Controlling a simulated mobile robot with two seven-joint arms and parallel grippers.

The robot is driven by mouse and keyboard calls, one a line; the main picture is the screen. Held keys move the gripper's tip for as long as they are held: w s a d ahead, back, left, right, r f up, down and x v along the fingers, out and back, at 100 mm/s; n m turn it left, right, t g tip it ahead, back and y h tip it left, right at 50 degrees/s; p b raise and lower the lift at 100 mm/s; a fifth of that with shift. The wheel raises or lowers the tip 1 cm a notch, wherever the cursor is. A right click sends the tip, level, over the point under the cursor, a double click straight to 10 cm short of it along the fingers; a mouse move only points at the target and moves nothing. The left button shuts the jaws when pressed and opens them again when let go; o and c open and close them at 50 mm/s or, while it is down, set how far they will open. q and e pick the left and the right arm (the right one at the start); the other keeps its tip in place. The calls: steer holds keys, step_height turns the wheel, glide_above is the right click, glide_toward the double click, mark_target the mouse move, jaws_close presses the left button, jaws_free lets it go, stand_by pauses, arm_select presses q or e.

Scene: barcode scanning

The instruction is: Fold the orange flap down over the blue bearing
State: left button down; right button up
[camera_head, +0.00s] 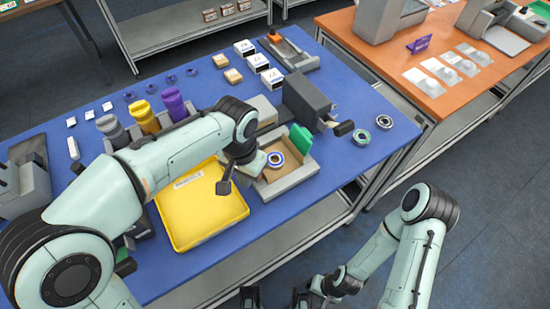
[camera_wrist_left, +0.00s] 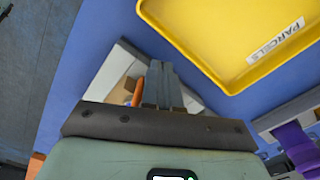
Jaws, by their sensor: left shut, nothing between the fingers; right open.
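The blue bearing (camera_head: 276,159), a ring with a blue band, lies in a grey open-topped box (camera_head: 288,181). A green flap (camera_head: 301,138) stands up at the box's far right side. The orange flap (camera_wrist_left: 137,92) shows in the left wrist view as a thin orange strip close beside my shut fingers; whether they touch cannot be told. In the head view my left arm hides it. My left gripper (camera_wrist_left: 159,80) is shut and empty, low at the box's left side. My right gripper (camera_head: 276,298) is open and empty at the bottom edge, off the table.
A yellow parcels tray (camera_head: 203,232) stands left of the box. A dark grey device (camera_head: 306,101) stands behind it. Two loose rings (camera_head: 361,136) lie to the right. Bottles (camera_head: 143,115) and small boxes stand farther back. The blue table's front right is clear.

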arm_select(q)
steer(key=shift+w+d+p, duration=0.5)
steer(key=shift+w+d, duration=0.05)
steer(key=shift+d, duration=0.35)
steer(key=shift+w+d, duration=0.35)
steer(key=shift+d, duration=0.05)
steer(key=shift+w+d+p, duration=0.25)
steer(key=shift+d+p, duration=0.2)
steer(key=shift+p, duration=0.1)
steer(key=shift+w+d+f+p, duration=0.1)
steer(key=shift+w+d+p, duration=0.2)
steer(key=shift+d, duration=0.2)
steer(key=shift+w+d+p, duration=0.25)
steer(key=shift+w+d, duration=0.05)
steer(key=shift+d, duration=0.2)
arm_select(e)
steer(key=shift+w+r, duration=0.3)
steer(key=shift+r, duration=0.35)
steer(key=shift+w+r, duration=0.25)
steer(key=shift+r, duration=0.35)
steer(key=shift+w+r, duration=0.3)
steer(key=shift+r, duration=0.35)
